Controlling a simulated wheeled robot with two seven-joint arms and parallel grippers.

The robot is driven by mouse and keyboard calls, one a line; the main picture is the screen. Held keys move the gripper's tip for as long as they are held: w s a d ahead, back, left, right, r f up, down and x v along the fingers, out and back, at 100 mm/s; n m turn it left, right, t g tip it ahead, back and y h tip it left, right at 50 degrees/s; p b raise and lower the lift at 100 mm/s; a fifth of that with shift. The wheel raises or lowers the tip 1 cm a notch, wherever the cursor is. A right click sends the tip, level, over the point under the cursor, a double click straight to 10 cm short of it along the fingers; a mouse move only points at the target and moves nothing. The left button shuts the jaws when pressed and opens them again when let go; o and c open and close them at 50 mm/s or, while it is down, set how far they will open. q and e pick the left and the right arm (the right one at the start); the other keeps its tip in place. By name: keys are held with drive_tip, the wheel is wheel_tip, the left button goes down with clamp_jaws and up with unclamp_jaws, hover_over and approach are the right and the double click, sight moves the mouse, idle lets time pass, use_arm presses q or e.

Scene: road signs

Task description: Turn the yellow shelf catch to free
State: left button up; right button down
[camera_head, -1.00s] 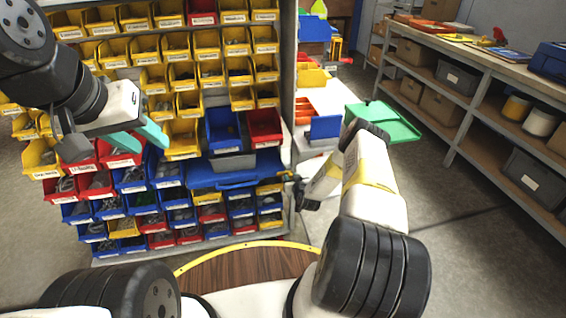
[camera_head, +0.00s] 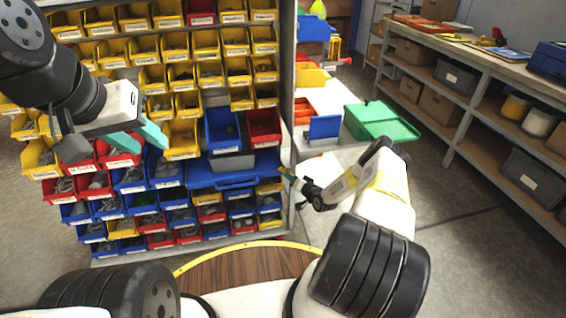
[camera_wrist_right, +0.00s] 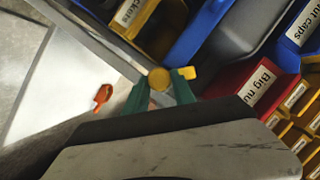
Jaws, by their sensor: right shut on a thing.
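The yellow shelf catch shows in the right wrist view as a round yellow knob (camera_wrist_right: 159,78) with a short tab pointing right. It sits by the grey edge of the bin shelf. My right gripper (camera_wrist_right: 160,88) has its green fingers on either side of the catch, shut on it. In the head view my right gripper (camera_head: 287,174) is at the shelf's right edge, and the catch is small and partly covered there. My left gripper (camera_head: 147,140) hangs in front of the bins at the left with its teal fingers apart, empty.
The bin shelf (camera_head: 290,132) holds rows of yellow, red and blue bins. A white table with a green box (camera_head: 381,121) stands behind right. An orange object (camera_wrist_right: 103,96) lies beyond my right gripper.

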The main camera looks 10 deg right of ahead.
drive_tip(key=shift+d+f+m+t+y, duration=0.15)
drive_tip(key=shift+m+t+y, duration=0.35)
drive_tip(key=shift+m, duration=0.8)
drive_tip(key=shift+f+m+t+y, duration=0.1)
drive_tip(key=shift+m+t+y, duration=0.35)
drive_tip(key=shift+m, duration=0.85)
drive_tip(key=shift+d+f+m+t+y, duration=0.2)
drive_tip(key=shift+m+y, duration=0.45)
drive_tip(key=shift+m, duration=0.65)
drive_tip(key=shift+a, duration=0.1)
drive_tip(key=c, duration=1.1)
unclamp_jaws()
drive_tip(key=shift+r, duration=0.1)
drive_tip(key=v, duration=0.7)
drive_tip(key=shift+s, duration=0.35)
